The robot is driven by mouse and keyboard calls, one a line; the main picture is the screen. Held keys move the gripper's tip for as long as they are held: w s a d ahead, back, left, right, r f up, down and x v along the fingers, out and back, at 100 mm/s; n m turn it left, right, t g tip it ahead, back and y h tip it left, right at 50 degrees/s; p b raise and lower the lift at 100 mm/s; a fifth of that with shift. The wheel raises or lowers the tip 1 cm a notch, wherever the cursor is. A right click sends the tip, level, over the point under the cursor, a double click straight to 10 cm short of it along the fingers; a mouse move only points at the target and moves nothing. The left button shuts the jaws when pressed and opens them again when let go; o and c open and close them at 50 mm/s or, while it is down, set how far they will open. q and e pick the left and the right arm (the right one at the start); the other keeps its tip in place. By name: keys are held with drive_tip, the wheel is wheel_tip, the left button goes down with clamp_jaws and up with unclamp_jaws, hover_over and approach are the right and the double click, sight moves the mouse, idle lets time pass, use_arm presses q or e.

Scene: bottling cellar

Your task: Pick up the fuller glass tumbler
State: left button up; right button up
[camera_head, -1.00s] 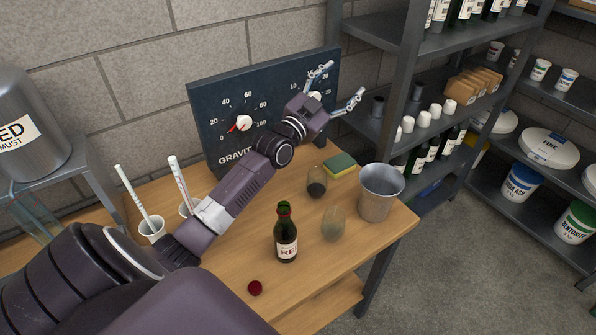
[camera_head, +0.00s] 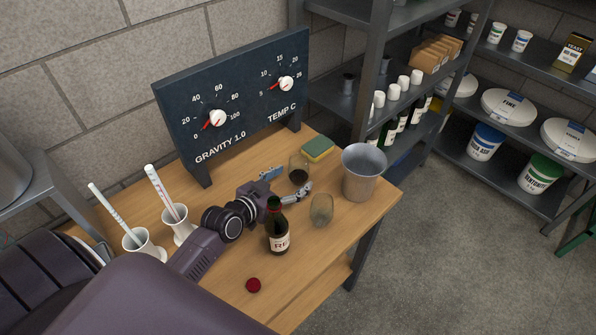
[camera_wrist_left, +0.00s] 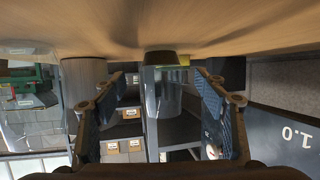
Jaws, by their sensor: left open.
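A second glass tumbler (camera_head: 321,210) stands nearer the front, looking pale grey with no dark liquid visible. My left gripper (camera_head: 287,182) is open and low over the table, its fingers pointing at the dark-liquid tumbler. In the left wrist view, which is upside down, this tumbler (camera_wrist_left: 163,95) appears between the two spread fingers, ahead of them. I cannot tell whether the fingers have reached around it. My right gripper is not in view.
A dark bottle (camera_head: 278,232) stands close beside my left gripper. A metal bucket (camera_head: 361,176) is right of the tumblers, and a sponge (camera_head: 318,149) lies behind. A gauge board (camera_head: 230,100) stands at the back. A red cap (camera_head: 253,285) lies in front.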

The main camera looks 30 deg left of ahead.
sight(293, 176)
use_arm(q)
drive_tip(key=shift+x, duration=2.15)
drive_tip(key=shift+a+r, duration=0.15)
drive_tip(key=c, duration=1.4)
drive_tip(key=shift+o, duration=0.2)
drive_tip(key=shift+r, duration=0.2)
wheel_tip(293, 176, up, 19)
drive_tip(key=p, duration=0.1)
drive_tip(key=shift+r, duration=0.25)
